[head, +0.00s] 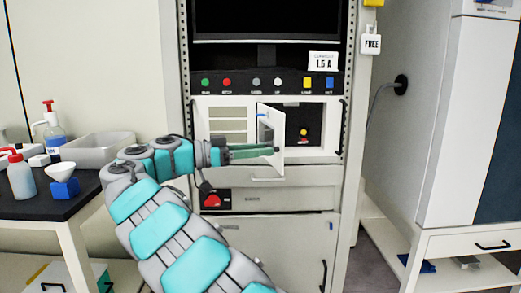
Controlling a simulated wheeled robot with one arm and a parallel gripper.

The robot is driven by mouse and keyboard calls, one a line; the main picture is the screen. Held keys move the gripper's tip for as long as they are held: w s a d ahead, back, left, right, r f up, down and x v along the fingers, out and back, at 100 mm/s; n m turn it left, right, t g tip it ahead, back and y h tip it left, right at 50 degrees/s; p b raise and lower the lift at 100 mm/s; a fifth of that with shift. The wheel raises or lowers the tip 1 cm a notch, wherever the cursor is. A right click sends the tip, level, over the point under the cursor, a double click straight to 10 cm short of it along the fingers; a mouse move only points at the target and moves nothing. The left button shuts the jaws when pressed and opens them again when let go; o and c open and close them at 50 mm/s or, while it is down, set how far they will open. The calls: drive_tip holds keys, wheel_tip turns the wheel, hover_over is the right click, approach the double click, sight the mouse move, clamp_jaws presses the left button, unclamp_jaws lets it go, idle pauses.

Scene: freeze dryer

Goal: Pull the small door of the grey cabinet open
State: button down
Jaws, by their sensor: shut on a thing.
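The grey cabinet (265,173) stands in the middle of the head view. Its small white door (272,125) stands ajar, swung outward from its left side, with its free edge toward me. The dark compartment (304,125) behind shows to the right of the door, with a small yellow and red thing inside. My gripper (275,150) reaches in from the left, its green fingers level and pointing right. The fingertips are shut at the door near its free edge. The grip itself is small; the handle cannot be made out clearly.
A red switch (213,200) is below. A dark table (60,203) with bottles and a tray stands left. A white cabinet (425,140) stands right.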

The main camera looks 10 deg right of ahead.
drive_tip(key=c, duration=0.5)
unclamp_jaws()
